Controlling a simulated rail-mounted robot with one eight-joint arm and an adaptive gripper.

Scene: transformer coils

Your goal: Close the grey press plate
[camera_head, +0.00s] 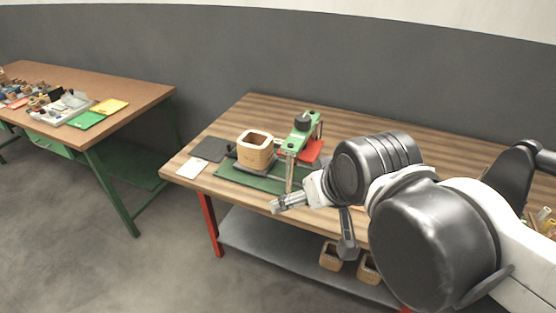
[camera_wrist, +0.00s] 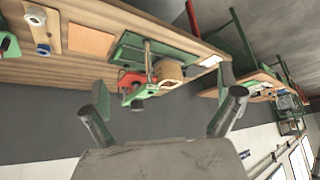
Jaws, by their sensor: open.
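A press with a green base (camera_head: 262,182) stands on the wooden table. Its green upper arm (camera_head: 300,134) carries a black knob (camera_head: 303,119), and a red part (camera_head: 313,150) lies behind it. A square wooden coil (camera_head: 256,146) sits on a dark grey piece of the press. A flat dark grey plate (camera_head: 209,149) lies left of the coil; I cannot tell whether it is the press plate. The wrist view shows the coil (camera_wrist: 169,71) and green arm (camera_wrist: 135,94) upside down beyond my fingers (camera_wrist: 162,108).
A white card (camera_head: 193,168) lies at the table's left corner. Wooden coils (camera_head: 331,256) stand on the shelf below. A second table (camera_head: 135,92) with parts and green and yellow trays is at the left. Bare floor lies between the tables.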

